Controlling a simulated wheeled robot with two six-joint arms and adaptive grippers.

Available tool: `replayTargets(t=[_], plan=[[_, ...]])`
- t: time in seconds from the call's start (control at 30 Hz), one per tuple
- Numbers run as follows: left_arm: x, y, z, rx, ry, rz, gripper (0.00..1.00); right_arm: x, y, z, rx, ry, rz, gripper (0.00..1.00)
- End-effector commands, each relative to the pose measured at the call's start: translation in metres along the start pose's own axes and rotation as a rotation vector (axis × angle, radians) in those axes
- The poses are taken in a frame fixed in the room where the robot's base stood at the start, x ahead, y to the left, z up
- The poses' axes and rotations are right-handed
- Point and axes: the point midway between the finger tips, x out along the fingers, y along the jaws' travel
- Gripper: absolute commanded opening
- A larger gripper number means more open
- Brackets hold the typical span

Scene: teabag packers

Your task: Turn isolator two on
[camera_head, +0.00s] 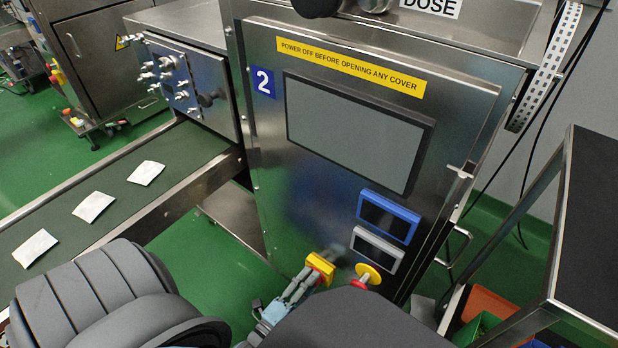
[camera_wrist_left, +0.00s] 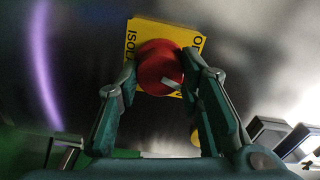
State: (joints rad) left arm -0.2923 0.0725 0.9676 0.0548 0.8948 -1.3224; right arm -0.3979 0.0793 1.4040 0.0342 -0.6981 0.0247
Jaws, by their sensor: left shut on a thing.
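Isolator two is a yellow plate (camera_head: 322,263) low on the steel machine panel marked 2. In the left wrist view, its red round knob (camera_wrist_left: 157,64) sits in front of the yellow plate (camera_wrist_left: 143,28), which bears dark lettering, partly hidden. A small grey piece shows at the knob's lower right. My left gripper (camera_head: 308,280) is at the isolator; in the left wrist view its two fingers (camera_wrist_left: 160,76) are on either side of the knob, shut on it. I cannot tell which setting the knob points to. My right gripper is not in view.
A red button on a yellow disc (camera_head: 368,272) is just right of the isolator. Above it are a blue-framed display (camera_head: 388,216), a grey-framed one (camera_head: 377,249) and a large screen (camera_head: 350,130). A conveyor (camera_head: 120,174) with teabag packets runs at left. A dark-topped table (camera_head: 590,230) stands right.

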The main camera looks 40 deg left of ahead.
Motion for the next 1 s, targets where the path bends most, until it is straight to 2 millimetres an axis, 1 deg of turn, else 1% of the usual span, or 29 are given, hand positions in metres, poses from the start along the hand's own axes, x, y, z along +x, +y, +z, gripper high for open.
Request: replayTargets(t=[0.3,0.5,0.7,1.0], plan=[[-0.001,0.001,0.000,0.271,0.000,0.003,0.06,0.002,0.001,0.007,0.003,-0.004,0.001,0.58],[0.000,0.001,0.000,0.393,0.000,0.003,0.06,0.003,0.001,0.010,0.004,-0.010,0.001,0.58],[0.000,0.001,0.000,0.463,0.000,0.003,0.06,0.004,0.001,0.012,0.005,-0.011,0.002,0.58],[-0.001,0.002,0.000,0.492,0.000,0.003,0.06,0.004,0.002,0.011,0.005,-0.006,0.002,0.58]])
